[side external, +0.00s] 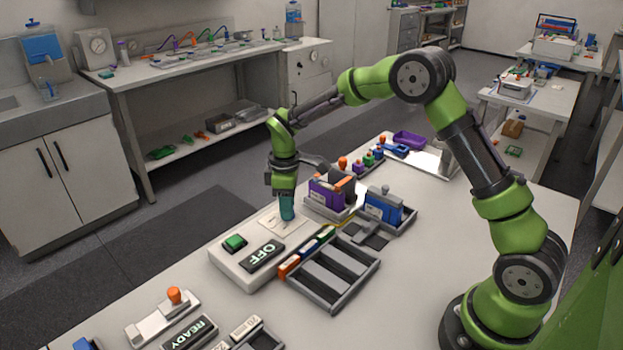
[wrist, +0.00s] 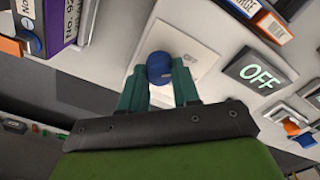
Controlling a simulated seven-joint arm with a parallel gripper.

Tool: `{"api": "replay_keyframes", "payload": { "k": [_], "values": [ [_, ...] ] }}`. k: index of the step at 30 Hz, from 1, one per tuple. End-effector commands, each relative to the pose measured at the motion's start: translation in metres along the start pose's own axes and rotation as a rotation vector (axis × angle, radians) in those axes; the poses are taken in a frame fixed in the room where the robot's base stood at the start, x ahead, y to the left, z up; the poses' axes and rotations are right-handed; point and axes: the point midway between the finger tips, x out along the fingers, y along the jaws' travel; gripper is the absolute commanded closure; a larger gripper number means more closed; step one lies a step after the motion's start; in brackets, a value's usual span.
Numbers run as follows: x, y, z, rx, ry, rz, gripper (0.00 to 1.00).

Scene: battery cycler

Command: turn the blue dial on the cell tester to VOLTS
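The blue dial (wrist: 159,68) sits on a pale plate on the cell tester (side external: 240,272). In the wrist view the dial is between the two teal fingertips of my gripper (wrist: 160,70). The fingers are apart and close to its sides; whether they press on it is unclear. In the side view my gripper (side external: 287,212) points down at the tester's plate and hides the dial. The tester's display (side external: 262,255) reads OFF, and it also shows in the wrist view (wrist: 262,75). Printing beside the dial reads OFF.
A green button (side external: 235,243) is on the tester's left. A holder with purple and orange blocks (side external: 333,190) stands close behind my gripper. A READY display (side external: 188,333) is in front.

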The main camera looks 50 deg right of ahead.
Motion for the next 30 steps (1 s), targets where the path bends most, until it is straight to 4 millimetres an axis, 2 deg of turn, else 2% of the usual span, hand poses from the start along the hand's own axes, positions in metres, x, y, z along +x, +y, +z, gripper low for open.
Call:
{"api": "replay_keyframes", "payload": {
  "k": [1, 3, 14, 30],
  "values": [
    [-0.0003, 0.0001, -0.0001, 0.0, 0.0, 0.0, 0.91],
    [-0.0004, 0.0, -0.0001, 0.0, 0.0, 0.0, 0.99],
    [-0.0008, 0.0001, -0.0002, 0.076, 0.001, 0.0, 0.99],
    [-0.0012, 0.0002, -0.0004, 0.48, 0.001, 0.0, 0.99]
  ]
}}
